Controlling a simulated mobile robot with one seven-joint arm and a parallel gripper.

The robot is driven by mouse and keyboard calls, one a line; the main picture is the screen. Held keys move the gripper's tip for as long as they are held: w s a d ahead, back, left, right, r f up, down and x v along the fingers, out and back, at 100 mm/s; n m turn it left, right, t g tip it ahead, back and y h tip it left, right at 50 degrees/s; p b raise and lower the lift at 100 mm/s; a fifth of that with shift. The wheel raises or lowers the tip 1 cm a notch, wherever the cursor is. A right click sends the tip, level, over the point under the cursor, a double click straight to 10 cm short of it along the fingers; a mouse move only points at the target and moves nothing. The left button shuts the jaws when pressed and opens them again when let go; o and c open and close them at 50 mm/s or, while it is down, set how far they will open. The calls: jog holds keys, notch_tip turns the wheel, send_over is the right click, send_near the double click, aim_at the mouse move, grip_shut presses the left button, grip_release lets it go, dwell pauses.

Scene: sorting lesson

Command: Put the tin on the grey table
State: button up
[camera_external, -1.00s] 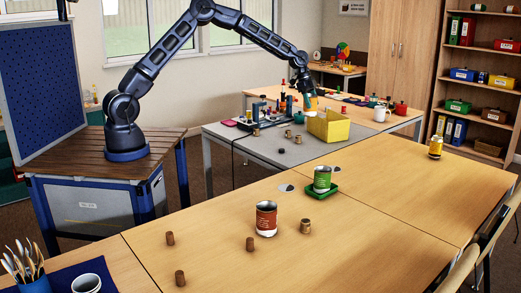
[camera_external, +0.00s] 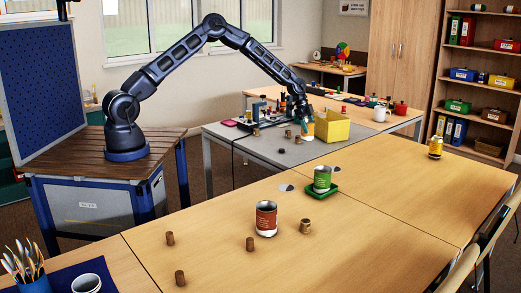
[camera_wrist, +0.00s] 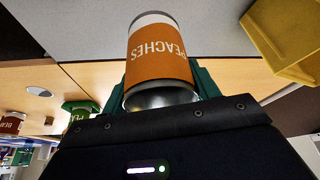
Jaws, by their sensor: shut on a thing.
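My gripper (camera_external: 305,124) is shut on a tin with an orange label, the peaches tin (camera_external: 308,132), low over the grey table (camera_external: 262,152) beside a yellow bin. In the wrist view the tin (camera_wrist: 158,58) reads "PEACHES" and sits between the green fingers of my gripper (camera_wrist: 163,78). The grey table (camera_wrist: 85,28) shows beyond the tin. I cannot tell whether the tin's base touches it.
The yellow bin (camera_external: 332,128) is close on the right. Small brown cylinders and a dark disc (camera_external: 281,151) lie on the grey table. A red tin (camera_external: 266,220), a green tin (camera_external: 322,181) and a yellow tin (camera_external: 435,149) stand on the wooden tables. The grey table's front is mostly clear.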

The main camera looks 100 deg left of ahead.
aim_at(308, 137)
jog(key=shift+f, duration=2.85)
jog(key=shift+f, duration=0.1)
jog(key=o, duration=1)
jog(key=shift+c, duration=0.2)
